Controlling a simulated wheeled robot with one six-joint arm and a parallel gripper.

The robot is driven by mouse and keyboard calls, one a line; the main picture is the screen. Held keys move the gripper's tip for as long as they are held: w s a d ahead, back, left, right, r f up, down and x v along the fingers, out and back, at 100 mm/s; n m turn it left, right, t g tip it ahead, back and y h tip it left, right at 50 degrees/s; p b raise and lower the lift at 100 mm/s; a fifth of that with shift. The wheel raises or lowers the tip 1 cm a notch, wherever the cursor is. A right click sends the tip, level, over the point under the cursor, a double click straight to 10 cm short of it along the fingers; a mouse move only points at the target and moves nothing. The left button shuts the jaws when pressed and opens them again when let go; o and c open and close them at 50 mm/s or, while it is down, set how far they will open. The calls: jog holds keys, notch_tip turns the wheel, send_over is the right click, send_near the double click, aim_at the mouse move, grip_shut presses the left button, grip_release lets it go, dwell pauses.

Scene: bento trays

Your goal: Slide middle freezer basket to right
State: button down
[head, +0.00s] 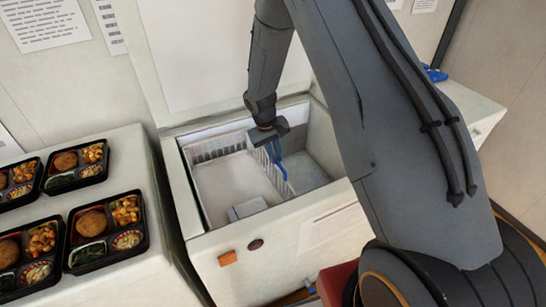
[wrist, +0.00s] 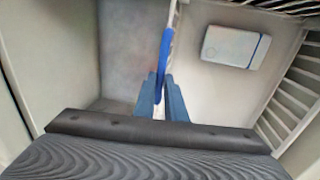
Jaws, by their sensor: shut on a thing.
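The white wire freezer basket (head: 262,172) sits in the left part of the open chest freezer (head: 213,247). In the wrist view the basket (wrist: 285,95) lies on the right, with a blue strip along its near side wall. My gripper (head: 277,158) reaches down into the freezer at the basket's right wall. In the wrist view my gripper (wrist: 163,88) is shut on that wall at the blue strip. A small white box with a blue stripe (wrist: 232,47) lies in the basket; it also shows in the head view (head: 247,208). The fingertips partly hide the gripped edge.
The freezer's bare floor (head: 303,172) is free to the right of the basket. The raised lid (head: 215,50) stands behind. A counter with several black bento trays (head: 95,238) is at the left. My arm hides part of the freezer's right side.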

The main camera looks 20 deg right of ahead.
jog(key=w+d+b, duration=0.2)
jog(key=d+b, duration=0.1)
jog(key=d, duration=1)
jog(key=w+d+b, duration=0.3)
jog(key=d, duration=1)
jog(key=shift+w+d, duration=0.2)
jog(key=shift+r, duration=0.1)
jog(key=c, duration=1.8)
grip_release()
jog(key=shift+s+a+r+b, duration=0.1)
jog(key=shift+a+r+b, duration=0.2)
jog(key=shift+r, duration=0.95)
jog(key=shift+s+a+r+b, duration=0.1)
jog(key=shift+a+r+b, duration=0.2)
jog(key=shift+r, duration=1)
jog(key=shift+a+r+b, duration=0.15)
jog(key=shift+r+b, duration=0.2)
jog(key=shift+r, duration=0.9)
